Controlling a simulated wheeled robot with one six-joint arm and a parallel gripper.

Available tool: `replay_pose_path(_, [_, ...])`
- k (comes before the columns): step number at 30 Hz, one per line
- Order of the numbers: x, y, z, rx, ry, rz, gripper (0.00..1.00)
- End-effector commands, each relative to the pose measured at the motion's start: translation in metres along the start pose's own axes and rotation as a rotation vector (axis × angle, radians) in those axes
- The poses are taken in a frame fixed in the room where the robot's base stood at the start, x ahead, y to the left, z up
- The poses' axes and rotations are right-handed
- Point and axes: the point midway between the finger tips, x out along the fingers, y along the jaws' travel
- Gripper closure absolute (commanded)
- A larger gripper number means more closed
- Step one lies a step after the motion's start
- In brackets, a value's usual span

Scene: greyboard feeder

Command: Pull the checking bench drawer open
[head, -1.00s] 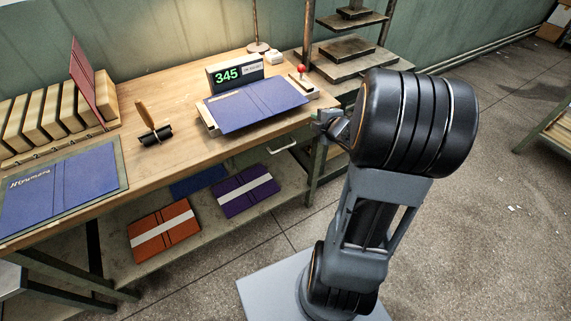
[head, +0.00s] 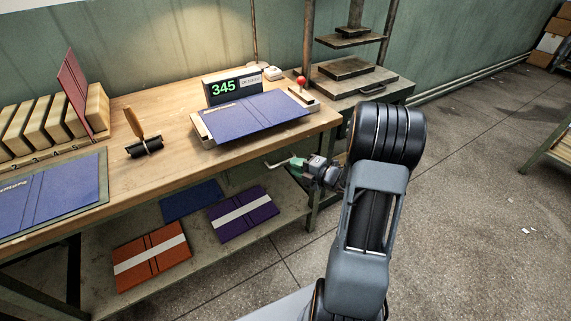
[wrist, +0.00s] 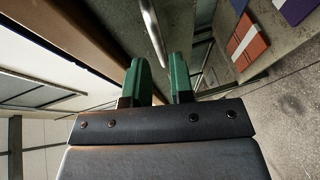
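The checking bench (head: 85,217) has a pale wooden top. A light metal bar handle (head: 277,163) shows just below its front edge, towards the right end; the drawer front is mostly hidden in shadow under the top. My gripper (head: 298,163) is at the right end of this handle, low beside the bench edge. In the wrist view the two green fingers (wrist: 160,75) are apart, and the handle (wrist: 152,30) runs towards the gap between them. I cannot tell whether the bar is between the fingertips or just ahead of them.
On the bench lie a blue cover on a stand (head: 255,115), a display reading 345 (head: 224,88), a red-knobbed lever (head: 301,82) and a roller (head: 145,147). A lower shelf (head: 190,238) holds orange, purple and blue covers. Open floor lies at right.

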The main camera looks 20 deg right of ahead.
Motion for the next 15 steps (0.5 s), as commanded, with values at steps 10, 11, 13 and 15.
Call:
replay_pose_path(10, [0.044, 0.000, 0.000, -0.001, 0.001, 0.000, 0.78])
replay_pose_path(11, [0.046, 0.000, 0.000, -0.001, 0.000, 0.000, 0.78])
replay_pose_path(13, [0.049, 0.000, 0.000, -0.001, -0.001, 0.000, 0.78])
replay_pose_path(15, [0.050, 0.000, 0.000, 0.000, -0.001, 0.000, 0.78])
